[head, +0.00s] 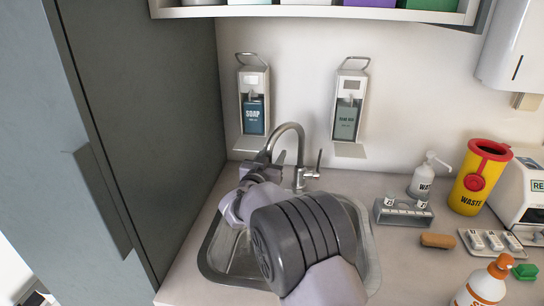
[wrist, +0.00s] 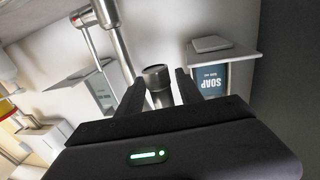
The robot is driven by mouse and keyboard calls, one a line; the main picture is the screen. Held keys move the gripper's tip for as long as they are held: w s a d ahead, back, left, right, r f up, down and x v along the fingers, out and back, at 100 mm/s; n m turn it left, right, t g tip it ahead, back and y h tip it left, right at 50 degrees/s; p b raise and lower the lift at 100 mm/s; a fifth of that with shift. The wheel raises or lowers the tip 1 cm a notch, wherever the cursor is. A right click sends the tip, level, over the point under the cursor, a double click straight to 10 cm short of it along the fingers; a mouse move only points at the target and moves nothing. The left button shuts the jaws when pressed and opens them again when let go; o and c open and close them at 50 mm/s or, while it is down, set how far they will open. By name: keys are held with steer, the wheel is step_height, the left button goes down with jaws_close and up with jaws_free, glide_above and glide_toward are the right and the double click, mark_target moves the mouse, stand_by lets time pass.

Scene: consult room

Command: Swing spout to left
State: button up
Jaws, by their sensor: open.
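The chrome tap stands at the back of the sink, and its curved spout (head: 291,126) arches up and over to the left in the head view. A small lever (head: 318,165) sits on the right of the tap body. My gripper (head: 276,157) is at the spout's hanging end. In the wrist view, the round spout end (wrist: 157,72) shows between the two fingers of my open gripper (wrist: 160,84), with gaps on both sides. My arm hides part of the sink basin (head: 369,238).
A soap dispenser (head: 254,102) and a hand-rub dispenser (head: 347,106) hang on the wall behind. A tall grey cabinet (head: 150,120) stands close on the left. The right counter holds a yellow waste bin (head: 468,190), a grey rack (head: 403,216) and bottles.

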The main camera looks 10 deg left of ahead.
steer(key=shift+a, duration=0.1)
steer(key=s+a+p, duration=0.2)
steer(key=s, duration=1.5)
steer(key=shift+s+a+p, duration=0.15)
steer(key=shift+a+p, duration=0.05)
steer(key=shift+p, duration=0.15)
steer(key=w+d+r+m+g+y, duration=0.2)
steer(key=d+r+g+y, duration=0.15)
steer(key=d+r, duration=0.45)
steer(key=s+d+r+g+y, duration=0.2)
steer(key=s+d+g+y, duration=0.1)
steer(key=s+d, duration=0.65)
steer(key=s+d+f+g, duration=0.1)
steer(key=s+d+f, duration=0.1)
steer(key=s, duration=0.5)
steer(key=s+d+f+g+h, duration=0.1)
steer(key=s+d+f+g, duration=0.1)
steer(key=s, duration=0.6)
steer(key=s+d+f+g+h, duration=0.1)
steer(key=s+d+f+g, duration=0.1)
steer(key=s+d, duration=0.2)
steer(key=s, duration=0.3)
steer(key=shift+s+m, duration=0.3)
steer(key=shift+s, duration=0.1)
